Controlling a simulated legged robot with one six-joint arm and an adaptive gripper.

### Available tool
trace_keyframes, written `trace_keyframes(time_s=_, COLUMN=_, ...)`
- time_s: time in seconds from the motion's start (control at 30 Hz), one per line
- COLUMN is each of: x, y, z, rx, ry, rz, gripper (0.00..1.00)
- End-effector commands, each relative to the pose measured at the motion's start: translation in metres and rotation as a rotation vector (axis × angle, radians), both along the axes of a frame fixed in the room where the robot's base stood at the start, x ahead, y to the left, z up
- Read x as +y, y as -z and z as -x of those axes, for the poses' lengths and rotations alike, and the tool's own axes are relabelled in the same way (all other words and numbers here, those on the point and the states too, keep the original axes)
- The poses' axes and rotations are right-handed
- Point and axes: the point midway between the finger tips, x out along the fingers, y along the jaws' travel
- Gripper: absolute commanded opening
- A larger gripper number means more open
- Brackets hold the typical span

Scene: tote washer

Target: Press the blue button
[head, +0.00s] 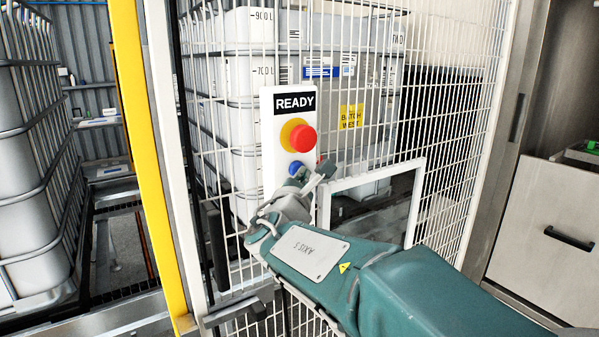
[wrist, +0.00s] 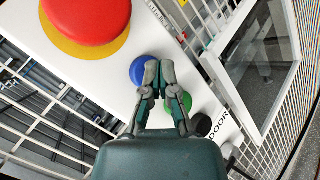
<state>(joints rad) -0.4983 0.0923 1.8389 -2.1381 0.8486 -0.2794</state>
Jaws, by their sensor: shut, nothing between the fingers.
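The blue button (head: 294,168) sits on the white control panel (head: 273,165), below a large red button (head: 303,138) with a yellow ring. In the wrist view the blue button (wrist: 139,67) is partly covered by my fingertips. My gripper (wrist: 159,72) is shut and empty. In that view its tips overlap the right side of the blue button. I cannot tell whether they touch it. In the head view my gripper (head: 308,178) is in front of the panel's lower part, which it hides.
In the wrist view a green button (wrist: 180,103) and a black button (wrist: 201,124) lie beyond the blue one, near the word DOOR. White mesh fence (head: 235,150) surrounds the panel. A white-framed window (head: 418,200) stands close on the right, a yellow post (head: 140,130) on the left.

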Motion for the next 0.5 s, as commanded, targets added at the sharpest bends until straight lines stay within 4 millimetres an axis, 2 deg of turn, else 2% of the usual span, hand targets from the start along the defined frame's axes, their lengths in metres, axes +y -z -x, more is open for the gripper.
trace_keyframes(time_s=0.2, x=-0.0057, y=0.0002, z=0.0084, rx=0.000, ry=0.000, rz=0.000, gripper=0.00)
trace_keyframes(time_s=0.5, x=-0.0067, y=0.0002, z=0.0099, rx=0.000, ry=0.000, rz=0.000, gripper=0.00)
